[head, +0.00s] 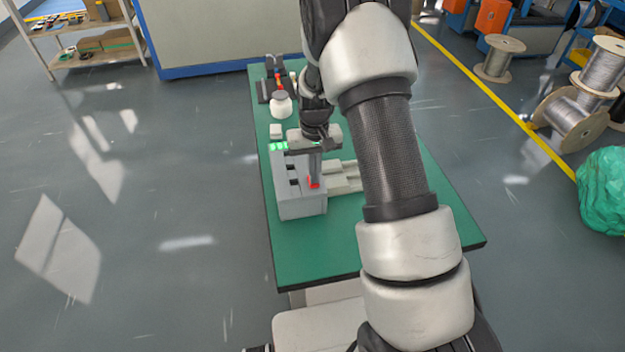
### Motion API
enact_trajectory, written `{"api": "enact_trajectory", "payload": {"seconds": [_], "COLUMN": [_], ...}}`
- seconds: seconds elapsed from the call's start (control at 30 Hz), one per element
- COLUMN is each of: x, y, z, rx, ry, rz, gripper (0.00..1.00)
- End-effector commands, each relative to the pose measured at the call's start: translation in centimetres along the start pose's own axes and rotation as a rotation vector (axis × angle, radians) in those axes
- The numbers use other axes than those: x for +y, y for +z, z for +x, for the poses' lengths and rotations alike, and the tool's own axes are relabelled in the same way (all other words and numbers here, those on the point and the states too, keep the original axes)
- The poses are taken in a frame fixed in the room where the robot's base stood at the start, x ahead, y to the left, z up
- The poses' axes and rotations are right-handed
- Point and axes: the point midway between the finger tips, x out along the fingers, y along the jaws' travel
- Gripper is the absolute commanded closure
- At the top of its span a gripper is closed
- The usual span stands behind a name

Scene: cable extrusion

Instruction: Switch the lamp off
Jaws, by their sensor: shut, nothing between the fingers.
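A grey control box (302,206) stands on the green table (335,250). Its top has dark slots along the left side. Bright green lit indicators (278,146) show at its far left end; I cannot tell whether one of them is the lamp. My gripper (315,177) points down over the right part of the box's top, with its fingers together and empty. A small red piece (314,184) shows right at the fingertips. I cannot tell whether the fingers touch it. My gripper and wrist hide the far right part of the box.
Pale blocks (345,176) lie right of the box, partly behind my arm. A white round container (281,104) and a dark device (272,85) stand at the table's far end. The table's near part is bare. Cable spools (568,118) stand on the floor at right.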

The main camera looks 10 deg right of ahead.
Motion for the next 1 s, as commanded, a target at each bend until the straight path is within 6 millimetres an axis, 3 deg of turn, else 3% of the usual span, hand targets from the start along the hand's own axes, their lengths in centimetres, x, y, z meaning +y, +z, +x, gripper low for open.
{"api": "enact_trajectory", "payload": {"seconds": [0.63, 1.0], "x": [0.0, 0.0], "y": [0.0, 0.0], "z": [0.8, -1.8], "rx": [0.0, 0.001], "ry": [0.0, 0.0], "rz": [0.0, 0.0], "gripper": [1.0, 1.0]}}
